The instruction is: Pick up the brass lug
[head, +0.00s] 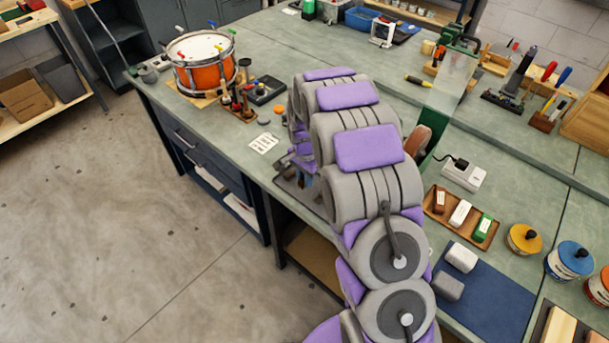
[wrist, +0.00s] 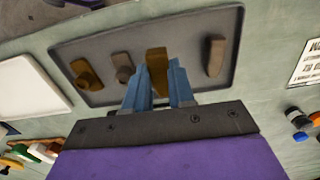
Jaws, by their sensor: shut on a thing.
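The brass lug (wrist: 157,57) is a golden-brown upright piece in the wrist view, over a dark grey tray (wrist: 190,30). My gripper (wrist: 160,76) has its two blue fingers on either side of the lug and is shut on it. The lug's lower part is hidden between the fingers. I cannot tell whether it touches the tray. In the head view my arm covers the lug and most of the tray (head: 312,203).
Other brown pieces lie in the tray: two to the left (wrist: 84,73) (wrist: 123,70) and one to the right (wrist: 215,57). In the head view, an orange drum (head: 205,75) and a white card (head: 263,143) are on the bench beyond the tray.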

